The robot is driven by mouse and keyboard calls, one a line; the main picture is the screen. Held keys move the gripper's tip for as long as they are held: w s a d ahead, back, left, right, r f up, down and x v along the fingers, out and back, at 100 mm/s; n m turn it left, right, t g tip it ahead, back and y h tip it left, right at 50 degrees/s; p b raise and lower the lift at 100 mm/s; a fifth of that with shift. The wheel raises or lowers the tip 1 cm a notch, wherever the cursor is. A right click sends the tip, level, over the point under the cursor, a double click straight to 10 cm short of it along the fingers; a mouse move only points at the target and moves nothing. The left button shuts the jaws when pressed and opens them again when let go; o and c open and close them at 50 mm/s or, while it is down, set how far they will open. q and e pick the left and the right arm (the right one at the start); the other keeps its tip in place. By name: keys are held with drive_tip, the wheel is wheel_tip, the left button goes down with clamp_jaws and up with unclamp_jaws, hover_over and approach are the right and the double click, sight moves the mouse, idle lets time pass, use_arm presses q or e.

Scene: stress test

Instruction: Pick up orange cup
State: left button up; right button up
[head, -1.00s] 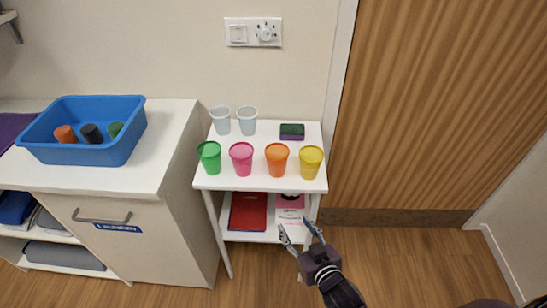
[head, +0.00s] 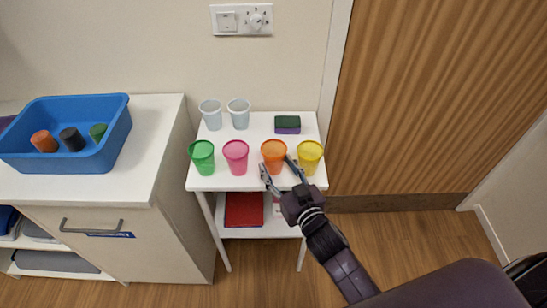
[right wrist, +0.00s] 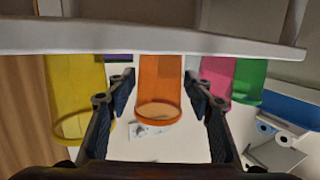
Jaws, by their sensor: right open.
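The orange cup (head: 273,155) stands upright in the front row on the small white table, between the pink cup (head: 236,157) and the yellow cup (head: 309,157). My right gripper (head: 279,172) is open at the table's front edge, just in front of the orange cup. In the right wrist view, the orange cup (right wrist: 160,90) shows between the two spread fingers of the right gripper (right wrist: 164,92), with gaps on both sides. I cannot tell whether the fingertips reach beside it. My left gripper is not in view.
A green cup (head: 202,157) stands at the front left of the white table (head: 262,182). Two clear cups and a sponge (head: 287,125) are behind. The yellow and pink cups stand close beside the orange one. A blue bin (head: 100,158) is on the left counter.

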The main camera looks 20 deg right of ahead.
drive_tip(key=shift+w, duration=0.75)
drive_tip(key=shift+w+a+f, duration=0.1)
drive_tip(key=shift+w, duration=0.55)
drive_tip(key=shift+c, duration=0.4)
drive_tip(key=c, duration=0.4)
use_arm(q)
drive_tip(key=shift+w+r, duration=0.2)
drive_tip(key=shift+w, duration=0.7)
use_arm(e)
drive_tip(key=shift+o, duration=0.2)
